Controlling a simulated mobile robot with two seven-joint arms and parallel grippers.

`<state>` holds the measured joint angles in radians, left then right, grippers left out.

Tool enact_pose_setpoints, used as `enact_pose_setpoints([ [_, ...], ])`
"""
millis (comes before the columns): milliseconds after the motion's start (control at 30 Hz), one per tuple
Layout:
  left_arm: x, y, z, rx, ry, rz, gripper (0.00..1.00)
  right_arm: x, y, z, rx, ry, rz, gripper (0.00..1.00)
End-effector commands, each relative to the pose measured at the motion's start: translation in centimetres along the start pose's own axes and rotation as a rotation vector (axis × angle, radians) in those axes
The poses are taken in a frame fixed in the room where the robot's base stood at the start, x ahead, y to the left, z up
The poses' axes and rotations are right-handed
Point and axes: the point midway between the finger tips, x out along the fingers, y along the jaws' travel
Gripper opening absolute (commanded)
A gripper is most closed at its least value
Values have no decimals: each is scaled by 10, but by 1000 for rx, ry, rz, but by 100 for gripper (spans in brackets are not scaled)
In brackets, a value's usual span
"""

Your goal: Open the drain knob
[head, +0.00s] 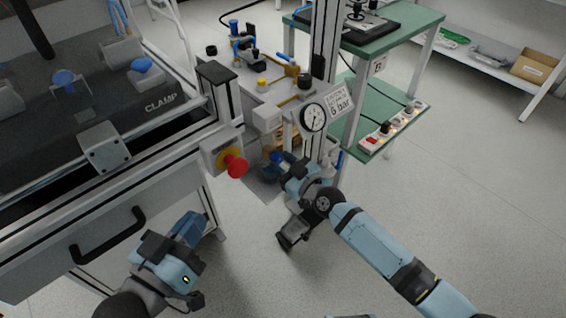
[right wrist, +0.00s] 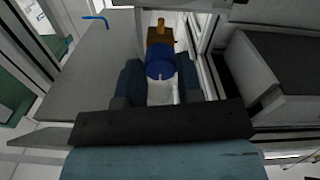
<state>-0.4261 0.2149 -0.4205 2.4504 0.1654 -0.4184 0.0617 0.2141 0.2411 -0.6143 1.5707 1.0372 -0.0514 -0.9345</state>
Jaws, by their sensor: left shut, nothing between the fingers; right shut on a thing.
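The drain knob (right wrist: 160,62) is a round blue knob below a brass fitting (right wrist: 160,38). In the right wrist view it sits between the two dark blue fingers of my right gripper (right wrist: 161,80), which is shut on it. In the head view my right gripper (head: 275,168) is below the pressure gauge, at the lower part of the stand; the knob is mostly hidden there by the gripper. My left gripper (head: 200,225) is shut and empty, in front of the grey cabinet, away from the knob.
A pressure gauge (head: 313,117) with a 6 bar sign (head: 338,102) is on the post above my right gripper. A red emergency button (head: 236,165) projects from the bench corner nearby. A green shelf cart (head: 385,125) stands behind. The floor at right is clear.

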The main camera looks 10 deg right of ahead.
Motion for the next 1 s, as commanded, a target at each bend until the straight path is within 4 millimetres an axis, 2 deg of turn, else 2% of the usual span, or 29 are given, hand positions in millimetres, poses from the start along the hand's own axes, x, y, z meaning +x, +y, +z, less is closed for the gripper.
enact_pose_setpoints([
  [233,0,0,0,0,1,0,0,0,0,0,-5,-1,-1,10],
  [267,0,0,0,0,1,0,0,0,0,0,-5,-1,-1,38],
  [300,0,0,0,0,1,0,0,0,0,0,-5,0,-1,47],
  [367,0,0,0,0,1,0,0,0,0,0,-4,-1,-1,59],
  [633,0,0,0,0,1,0,0,-1,0,0,-4,0,0,59],
  [733,0,0,-2,0,4,-1,0,-7,0,0,-5,-2,-1,59],
  [867,0,1,-11,2,25,-3,0,-27,1,-1,-6,-3,-2,59],
  [1000,-2,4,-21,-5,65,-9,0,-60,1,-2,-6,-4,-2,59],
])
